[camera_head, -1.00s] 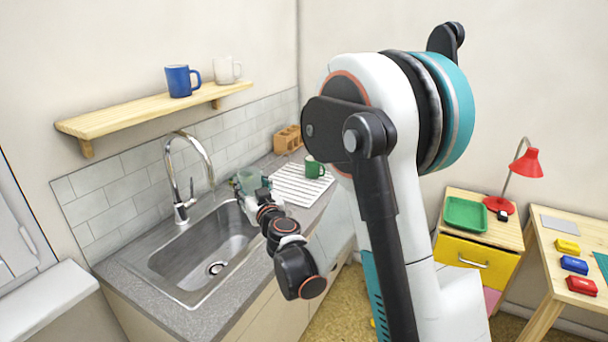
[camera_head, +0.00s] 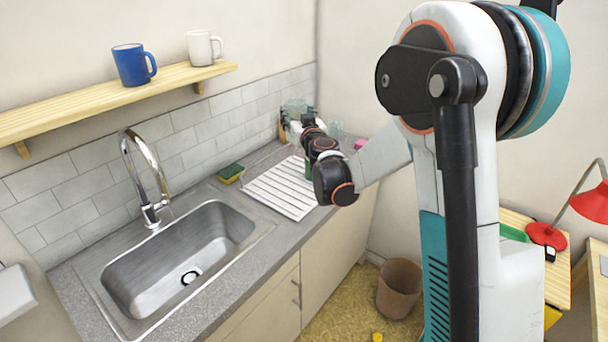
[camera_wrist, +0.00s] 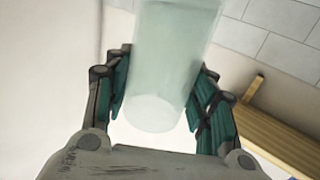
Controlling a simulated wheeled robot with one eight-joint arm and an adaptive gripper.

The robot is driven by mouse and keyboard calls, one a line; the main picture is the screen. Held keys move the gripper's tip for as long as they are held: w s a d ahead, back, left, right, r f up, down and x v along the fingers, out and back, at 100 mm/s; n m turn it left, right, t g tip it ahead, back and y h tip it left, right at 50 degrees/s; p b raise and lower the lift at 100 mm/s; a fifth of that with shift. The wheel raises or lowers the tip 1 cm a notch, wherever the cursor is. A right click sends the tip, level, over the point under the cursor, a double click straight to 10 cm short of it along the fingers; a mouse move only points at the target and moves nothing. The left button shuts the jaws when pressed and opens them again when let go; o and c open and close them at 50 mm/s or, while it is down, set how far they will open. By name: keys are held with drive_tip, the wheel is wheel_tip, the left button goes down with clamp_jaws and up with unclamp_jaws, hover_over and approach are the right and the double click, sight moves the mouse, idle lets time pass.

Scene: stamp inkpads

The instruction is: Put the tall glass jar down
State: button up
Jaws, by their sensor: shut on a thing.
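The tall glass jar (camera_wrist: 172,50) is pale, greenish and see-through. In the wrist view it stands between the two teal-padded fingers of my gripper (camera_wrist: 163,88), which are shut on its sides. In the head view the jar (camera_head: 295,106) shows small at the end of my arm, and my gripper (camera_head: 297,119) is over the far end of the counter. My wrist partly hides the counter there. I cannot tell how far the jar's base is above the counter.
A white ridged drainboard (camera_head: 277,190) lies nearer than the gripper, with a green mug (camera_head: 308,170) mostly hidden by my arm. A clear glass (camera_head: 335,130) and a pink item (camera_head: 360,144) stand to the right. A sponge (camera_head: 230,173) lies by the sink (camera_head: 180,262).

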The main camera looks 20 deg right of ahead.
wheel_tip(320, 180, down, 20)
drive_tip(key=b, duration=0.7)
drive_tip(key=shift+r, duration=0.25)
drive_tip(key=o, duration=1.3)
drive_tip(key=shift+s, duration=0.1)
